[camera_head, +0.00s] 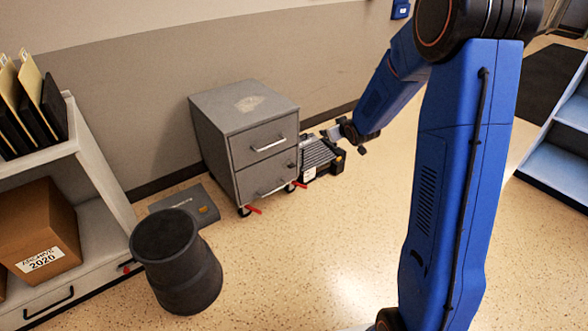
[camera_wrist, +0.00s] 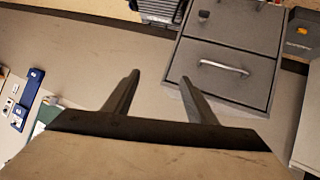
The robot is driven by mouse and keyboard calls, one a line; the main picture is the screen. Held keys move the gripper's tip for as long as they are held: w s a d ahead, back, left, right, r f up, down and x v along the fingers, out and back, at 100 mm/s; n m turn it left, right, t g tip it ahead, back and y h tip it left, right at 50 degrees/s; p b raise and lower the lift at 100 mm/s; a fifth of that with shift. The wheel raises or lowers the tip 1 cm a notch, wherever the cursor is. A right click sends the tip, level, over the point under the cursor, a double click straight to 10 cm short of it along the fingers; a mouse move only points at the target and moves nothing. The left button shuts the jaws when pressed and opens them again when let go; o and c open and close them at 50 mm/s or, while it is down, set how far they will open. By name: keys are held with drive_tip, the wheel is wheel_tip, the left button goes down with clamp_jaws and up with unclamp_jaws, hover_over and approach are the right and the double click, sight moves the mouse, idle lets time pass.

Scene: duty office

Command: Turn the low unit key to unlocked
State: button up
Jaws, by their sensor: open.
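A low grey two-drawer unit (camera_head: 240,150) stands against the wall on castors with red levers; its drawers look shut. It also shows tilted in the upper right of the wrist view (camera_wrist: 250,88). I cannot make out a key on it. A pale shelf unit (camera_head: 100,185) at the left has a low drawer with a dark handle, and a small red item (camera_head: 127,268) at its right end; I cannot tell whether this is a key. My gripper (camera_wrist: 158,82) is open and empty, its two fingers apart. In the head view it is small, right of the grey unit.
A dark bin (camera_head: 176,262) stands before the shelf unit. A flat grey box (camera_head: 185,206) lies on the floor beside the grey unit. A dark ribbed device (camera_head: 322,160) stands at its right. A cardboard box (camera_head: 38,232) sits on the shelf. The middle floor is clear.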

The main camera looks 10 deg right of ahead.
drive_tip(key=w+f+t+y, duration=0.1)
drive_tip(key=w+f, duration=0.5)
drive_tip(key=f, duration=0.2)
drive_tip(key=n+t+y, duration=0.2)
drive_tip(key=t+y, duration=0.1)
drive_tip(key=y, duration=0.3)
approach(290, 165)
drive_tip(key=x, duration=0.7)
drive_tip(key=shift+w+d, duration=0.2)
drive_tip(key=shift+w, duration=0.15)
drive_tip(key=shift+f, duration=0.1)
drive_tip(key=c, duration=1.1)
